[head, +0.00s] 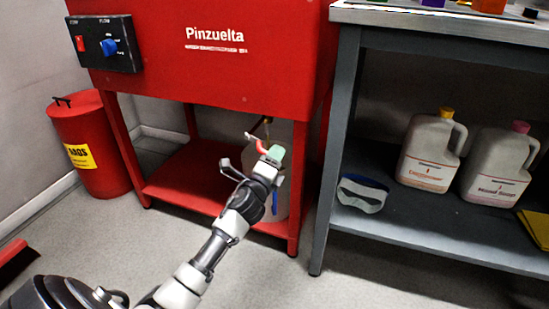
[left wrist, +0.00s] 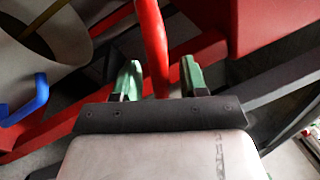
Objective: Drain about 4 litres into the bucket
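The red parts washer (head: 215,60) stands with a dark drain outlet (head: 262,124) under its body. A pale bucket (head: 283,207) with a blue handle grip stands beneath, partly hidden by my arm; it also shows in the left wrist view (left wrist: 62,42). A thin yellowish streak shows at the outlet and in the bucket's mouth; it looks like liquid running. My left gripper (head: 270,152) is at the red valve lever (left wrist: 152,45). Its green fingertips (left wrist: 161,80) stand apart on either side of the lever, with gaps visible. My right gripper is not in view.
A control box (head: 104,43) with a red switch and blue knob is on the washer's front. A red bin (head: 95,145) stands at left. A grey bench (head: 345,130) at right holds two jugs (head: 430,150) and goggles (head: 362,193).

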